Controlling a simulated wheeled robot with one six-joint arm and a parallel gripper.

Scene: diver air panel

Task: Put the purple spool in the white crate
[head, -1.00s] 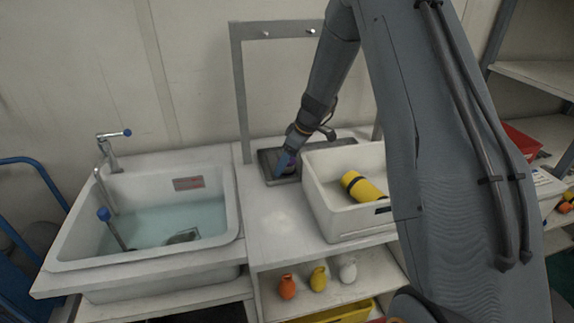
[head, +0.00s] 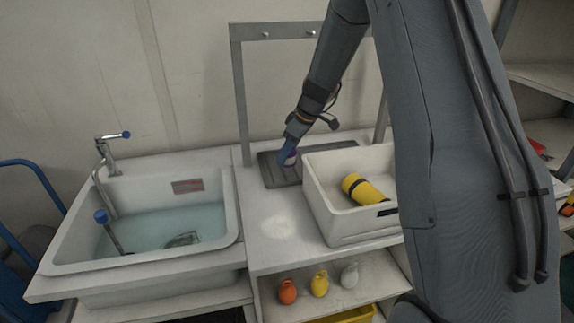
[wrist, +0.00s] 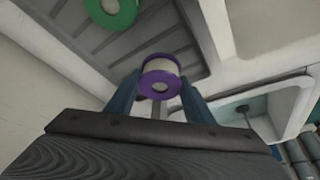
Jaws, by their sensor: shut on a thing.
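My gripper (wrist: 158,100) is shut on the purple spool (wrist: 160,68), which has purple rims and a pale winding and sits between the blue fingertips in the wrist view. In the head view the purple spool (head: 291,160) shows small at the fingertips, above the dark ribbed tray and left of the crate. The white crate (head: 323,221) stands on the counter to the right of my gripper (head: 288,158). A yellow cylinder with a black band (head: 366,189) lies inside the crate.
A green spool (wrist: 112,10) lies on the dark ribbed tray (head: 272,172). A water-filled sink (head: 150,258) is at left. A grey frame with hooks (head: 240,100) stands behind the counter. Orange, yellow and white small objects (head: 319,284) sit on the shelf below.

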